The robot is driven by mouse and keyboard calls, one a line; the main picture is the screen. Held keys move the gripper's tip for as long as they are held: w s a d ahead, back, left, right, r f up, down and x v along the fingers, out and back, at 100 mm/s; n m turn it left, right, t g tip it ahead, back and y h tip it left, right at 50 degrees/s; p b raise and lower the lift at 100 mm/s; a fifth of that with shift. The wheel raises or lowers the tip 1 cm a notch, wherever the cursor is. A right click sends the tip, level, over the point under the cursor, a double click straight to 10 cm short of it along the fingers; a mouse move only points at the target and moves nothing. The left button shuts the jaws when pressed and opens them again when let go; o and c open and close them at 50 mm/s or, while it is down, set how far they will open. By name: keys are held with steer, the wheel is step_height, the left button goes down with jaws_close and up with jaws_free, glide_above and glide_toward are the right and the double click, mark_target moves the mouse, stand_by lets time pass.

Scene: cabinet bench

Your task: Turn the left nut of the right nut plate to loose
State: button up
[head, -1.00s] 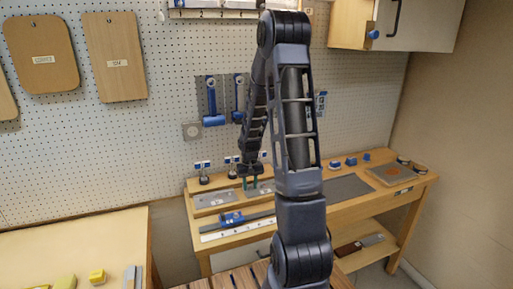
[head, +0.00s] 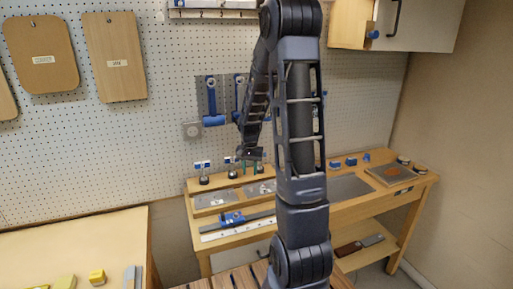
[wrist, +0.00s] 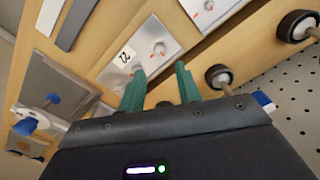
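The right nut plate (wrist: 165,35) is a pale metal plate with a number label, on the wooden bench ahead of my fingers in the wrist view. Its left nut (wrist: 160,48) sits in the middle of the plate with an orange mark beside it. Its other nut (wrist: 138,70) is near the tip of one finger. In the head view this plate (head: 262,188) is partly hidden by my arm. My gripper (wrist: 160,78) has two green fingers spread apart with nothing held between them. In the head view my gripper (head: 250,168) hangs above the plate, apart from it.
The left nut plate (head: 214,199) lies beside it. Black-topped knobs (wrist: 218,76) stand behind the plates, close to one finger. A blue tool (head: 232,217) lies in front of the plates. The pegboard wall (head: 160,150) rises behind the bench.

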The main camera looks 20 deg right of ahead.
steer(key=s+a+r+n+t, duration=0.3)
steer(key=s+r+n, duration=0.1)
steer(key=s+r, duration=1.2)
steer(key=shift+v, duration=1.4)
steer(key=shift+r, duration=0.1)
steer(key=s+a+r+n+t, duration=0.1)
steer(key=s+r+n, duration=0.1)
steer(key=s, duration=0.7)
steer(key=shift+s+r+t, duration=0.3)
